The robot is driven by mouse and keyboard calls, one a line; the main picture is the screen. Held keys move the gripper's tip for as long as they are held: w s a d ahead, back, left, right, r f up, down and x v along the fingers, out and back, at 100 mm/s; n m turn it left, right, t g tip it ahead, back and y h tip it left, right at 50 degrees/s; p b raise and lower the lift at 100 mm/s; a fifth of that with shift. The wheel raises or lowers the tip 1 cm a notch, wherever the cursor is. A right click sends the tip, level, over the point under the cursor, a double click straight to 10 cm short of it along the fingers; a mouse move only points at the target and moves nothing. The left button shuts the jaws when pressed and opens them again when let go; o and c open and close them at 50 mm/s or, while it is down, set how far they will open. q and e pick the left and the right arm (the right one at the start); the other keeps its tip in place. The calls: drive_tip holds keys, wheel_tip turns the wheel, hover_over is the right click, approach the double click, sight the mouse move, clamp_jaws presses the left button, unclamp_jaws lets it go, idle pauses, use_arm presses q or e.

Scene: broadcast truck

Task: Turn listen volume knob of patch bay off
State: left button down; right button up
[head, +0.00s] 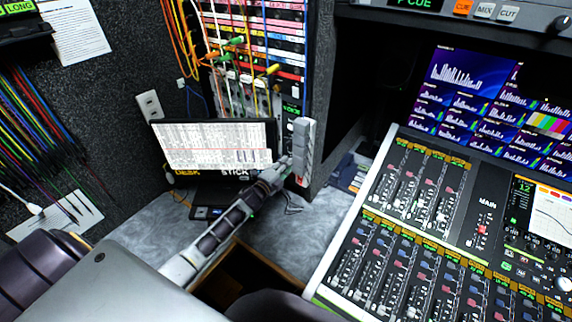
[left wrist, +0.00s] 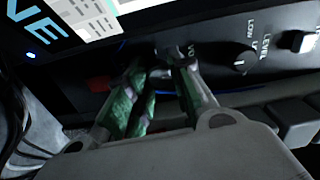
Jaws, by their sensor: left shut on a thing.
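The patch bay (head: 262,50) is the tall rack with rows of coloured strips and plugged cables, at the top middle of the head view. My left arm reaches up from the lower left, and its gripper (head: 287,160) is at the rack's lower front. In the left wrist view the green-padded fingers (left wrist: 165,76) are closed at a dark panel (left wrist: 215,35) beside lettering that starts "VO". They are shut on the listen volume knob, which the fingertips mostly hide. My right gripper does not show.
A monitor (head: 212,145) with a table of text stands left of my gripper. The mixing console (head: 440,215) fills the right side. Another black knob (left wrist: 240,61), by "LEVEL", sits right of the fingers in the wrist view. The grey desk (head: 285,235) has some bare room.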

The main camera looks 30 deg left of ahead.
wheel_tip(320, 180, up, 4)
drive_tip(key=p, duration=0.4)
use_arm(q)
drive_tip(key=m+b, duration=0.3)
drive_tip(key=m, duration=1.3)
drive_tip(key=m+b, duration=0.4)
drive_tip(key=m, duration=1.3)
drive_tip(key=shift+d+f+m, duration=0.1)
drive_tip(key=shift+f+m, duration=0.1)
drive_tip(key=shift+m, duration=0.1)
drive_tip(key=c, duration=1.6)
unclamp_jaws()
drive_tip(key=shift+o, duration=0.5)
drive_tip(key=shift+r, duration=0.15)
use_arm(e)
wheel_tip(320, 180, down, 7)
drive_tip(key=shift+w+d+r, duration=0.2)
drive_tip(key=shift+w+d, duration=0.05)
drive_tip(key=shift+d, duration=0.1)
